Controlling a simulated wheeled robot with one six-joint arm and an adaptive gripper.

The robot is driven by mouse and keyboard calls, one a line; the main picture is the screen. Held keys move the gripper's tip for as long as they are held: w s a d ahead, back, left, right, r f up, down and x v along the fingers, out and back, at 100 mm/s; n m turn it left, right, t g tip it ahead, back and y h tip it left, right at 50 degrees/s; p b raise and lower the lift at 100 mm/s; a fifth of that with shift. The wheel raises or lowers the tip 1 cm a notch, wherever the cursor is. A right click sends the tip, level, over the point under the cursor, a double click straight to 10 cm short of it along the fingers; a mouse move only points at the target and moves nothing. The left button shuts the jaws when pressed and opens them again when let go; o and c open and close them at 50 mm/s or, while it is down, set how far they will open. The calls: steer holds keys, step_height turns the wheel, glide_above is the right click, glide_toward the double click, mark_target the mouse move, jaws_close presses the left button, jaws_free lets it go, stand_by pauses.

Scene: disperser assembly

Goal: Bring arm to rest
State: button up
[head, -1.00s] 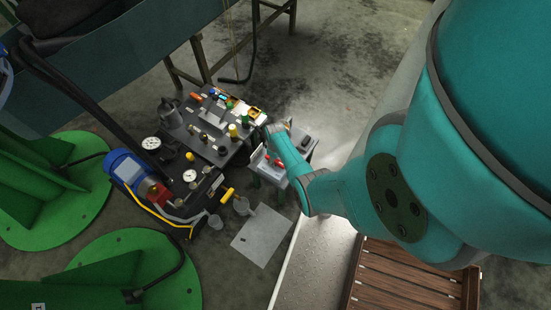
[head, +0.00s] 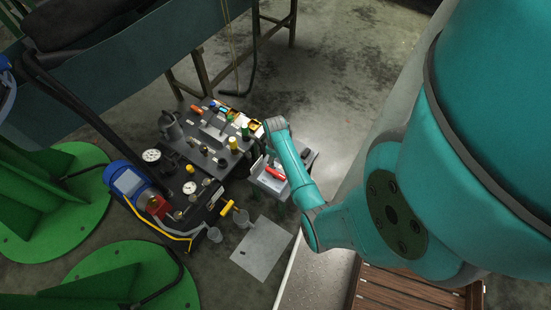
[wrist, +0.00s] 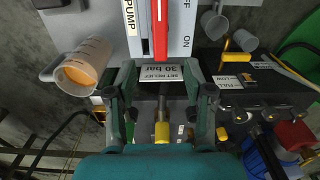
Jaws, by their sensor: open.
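My teal arm (head: 295,165) reaches down from the right in the head view, its far end beside the black bench of gauges and fittings. My gripper's fingers are not clearly visible there. In the wrist view my gripper (wrist: 164,98) is open, its two dark green fingers spread apart with nothing held. Beyond the gap between them are a "SET RELIEF 30 bar" label (wrist: 160,72) and a yellow-ended fitting (wrist: 162,132). A red lever (wrist: 159,30) stands on a white panel marked PUMP, OFF and ON, above the fingers in the picture. No contact with these parts is visible.
A measuring jug with orange contents (wrist: 84,68) is left of the fingers. Grey cups (wrist: 213,22) are at upper right. The black bench (head: 215,165) is crowded with fittings. A grey sheet (head: 262,248) lies near it. Open floor (head: 350,60) lies beyond, at upper right.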

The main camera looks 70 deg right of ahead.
steer(key=shift+r, duration=0.3)
stand_by(0.4)
steer(key=a+f+t+h, duration=0.2)
steer(key=a+f, duration=0.1)
steer(key=a, duration=0.9)
steer(key=s+a+r+n+t+h, duration=0.1)
steer(key=s+a+r+t, duration=0.15)
steer(key=a, duration=0.35)
steer(key=s+a+r+t, duration=0.1)
steer(key=s+a+r, duration=0.15)
steer(key=a, duration=0.35)
steer(key=s+a+r+t+y, duration=0.1)
steer(key=s+a+r+t, duration=0.2)
steer(key=r, duration=0.8)
steer(key=s+a+r+n+t+y, duration=0.1)
steer(key=s+a+r+t, duration=0.2)
steer(key=r, duration=0.9)
steer(key=s+a+r+t+y, duration=0.1)
steer(key=s+a+r+t, duration=0.2)
steer(key=s+a+r, duration=0.3)
step_height(320, 180, up, 6)
steer(key=shift+a+f+n, duration=0.1)
steer(key=shift+a+n, duration=0.2)
steer(key=shift+a, duration=0.15)
